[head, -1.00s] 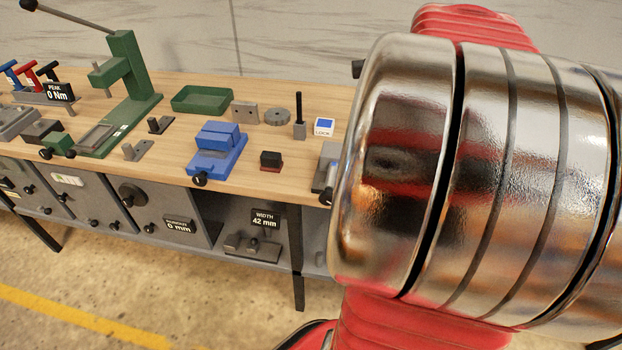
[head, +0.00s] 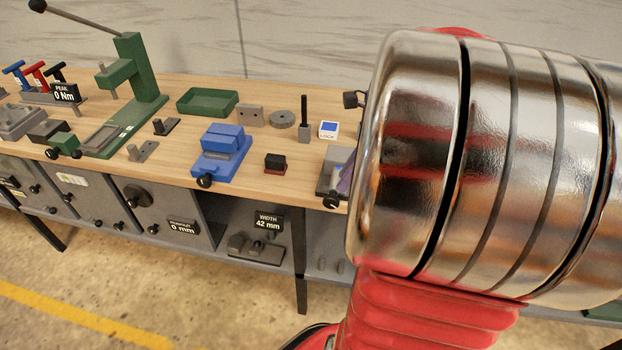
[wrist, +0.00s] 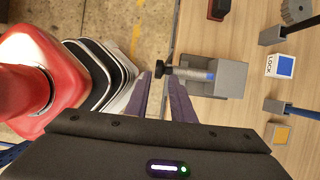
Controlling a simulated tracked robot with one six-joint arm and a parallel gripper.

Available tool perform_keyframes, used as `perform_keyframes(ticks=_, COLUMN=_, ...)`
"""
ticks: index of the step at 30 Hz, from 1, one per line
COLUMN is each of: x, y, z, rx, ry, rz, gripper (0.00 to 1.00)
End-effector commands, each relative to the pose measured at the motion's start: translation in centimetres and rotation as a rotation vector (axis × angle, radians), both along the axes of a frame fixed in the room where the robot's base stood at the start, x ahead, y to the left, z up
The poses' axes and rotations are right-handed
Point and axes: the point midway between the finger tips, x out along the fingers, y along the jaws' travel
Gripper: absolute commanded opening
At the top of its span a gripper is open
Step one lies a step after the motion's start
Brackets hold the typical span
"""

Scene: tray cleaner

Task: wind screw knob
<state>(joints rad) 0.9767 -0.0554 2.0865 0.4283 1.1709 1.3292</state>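A black screw knob (wrist: 160,69) on a metal shaft sticks out of a grey block fixture (wrist: 228,80) in the wrist view. In the head view this knob (head: 331,200) is at the bench's front edge, on the grey fixture (head: 328,178). My gripper (wrist: 161,76) is open, with purple-grey fingers. Its tips are on either side of the knob in the picture, with gaps visible; I cannot tell the depth. In the head view, a sliver of a purple finger shows beside the fixture; my arm hides the rest.
A blue vise (head: 221,152) with its own black knob (head: 205,181) and a small black-and-red block (head: 275,163) stand to the left. A LOCK button (head: 328,130) is behind the fixture. A green press (head: 135,75) stands farther left. Floor is open before the bench.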

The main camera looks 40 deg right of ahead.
Motion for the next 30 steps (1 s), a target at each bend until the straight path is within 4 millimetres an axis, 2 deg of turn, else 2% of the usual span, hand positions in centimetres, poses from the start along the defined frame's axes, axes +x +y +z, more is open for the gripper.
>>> perform_keyframes(ticks=9, x=1.5, y=1.3, z=-4.6, rx=0.003, ry=0.002, rz=0.002, gripper=0.22)
perform_keyframes(ticks=15, x=2.3, y=1.8, z=-7.0, rx=0.002, ry=0.001, rz=0.002, gripper=0.22)
perform_keyframes(ticks=20, x=2.6, y=2.0, z=-7.8, rx=0.001, ry=0.001, rz=0.000, gripper=0.22)
perform_keyframes(ticks=28, x=2.6, y=2.0, z=-7.8, rx=0.000, ry=0.000, rz=0.001, gripper=0.22)
perform_keyframes(ticks=30, x=2.6, y=2.0, z=-7.8, rx=0.000, ry=0.000, rz=0.001, gripper=0.18)
